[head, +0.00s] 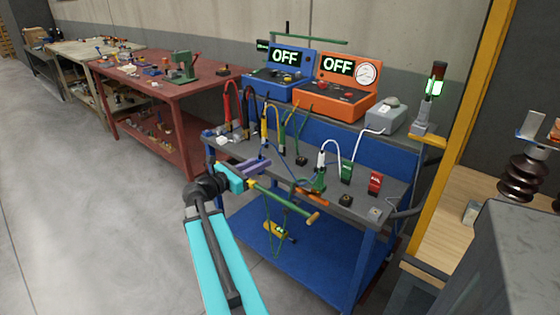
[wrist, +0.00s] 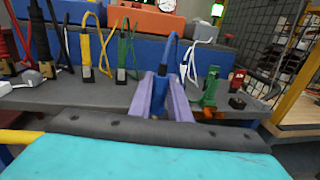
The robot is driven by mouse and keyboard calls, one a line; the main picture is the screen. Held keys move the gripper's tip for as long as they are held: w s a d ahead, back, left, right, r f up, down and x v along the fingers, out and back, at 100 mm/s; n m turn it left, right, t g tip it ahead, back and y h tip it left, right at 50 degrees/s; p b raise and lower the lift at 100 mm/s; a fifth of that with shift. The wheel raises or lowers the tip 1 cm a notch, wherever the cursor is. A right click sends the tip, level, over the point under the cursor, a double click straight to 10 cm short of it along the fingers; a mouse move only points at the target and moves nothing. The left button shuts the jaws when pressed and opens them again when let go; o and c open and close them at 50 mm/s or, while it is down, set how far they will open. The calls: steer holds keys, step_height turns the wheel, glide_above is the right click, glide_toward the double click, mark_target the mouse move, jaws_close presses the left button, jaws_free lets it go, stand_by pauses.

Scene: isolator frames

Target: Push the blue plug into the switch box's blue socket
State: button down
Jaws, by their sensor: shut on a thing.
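My gripper (head: 262,163) has purple jaws and is over the front left part of the grey bench top. In the wrist view my gripper (wrist: 162,92) is shut on the blue plug (wrist: 160,87), which is mostly hidden between the jaws. A blue cable rises from the plug and bends over to the right. A grey box (head: 385,116) with a white cable stands on the raised shelf at the right; it may be the switch box. I cannot make out a blue socket in either view.
Red, yellow and green cables with plugs stand along the bench behind my gripper. A blue instrument (head: 285,67) and an orange instrument (head: 342,85), both reading OFF, stand on the shelf. A green clamp (head: 319,181) and a red block (head: 375,183) are to the right.

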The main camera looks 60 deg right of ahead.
steer(key=w+a+f+n+t, duration=0.1)
steer(key=w+a+n+t, duration=0.15)
steer(key=w+a, duration=0.6)
steer(key=w+a+f+n+t+h, duration=0.15)
steer(key=w+a+t, duration=0.25)
steer(key=w+a, duration=0.4)
steer(key=w+a+f+n+t, duration=0.25)
steer(key=w+a, duration=0.35)
steer(key=a, duration=0.3)
steer(key=w+a+f+n+t+y, duration=0.1)
steer(key=w+a+t, duration=0.1)
steer(key=a, duration=0.9)
steer(key=w+a+f+n+t+y, duration=0.1)
steer(key=a+t, duration=0.3)
steer(key=a, duration=0.7)
steer(key=w+a+f+n+t+y, duration=0.1)
steer(key=w+a+n+t+y, duration=0.1)
steer(key=a, duration=0.8)
steer(key=shift+w+a+n+t, duration=0.4)
steer(key=shift+w+n, duration=0.35)
steer(key=shift+s, duration=0.1)
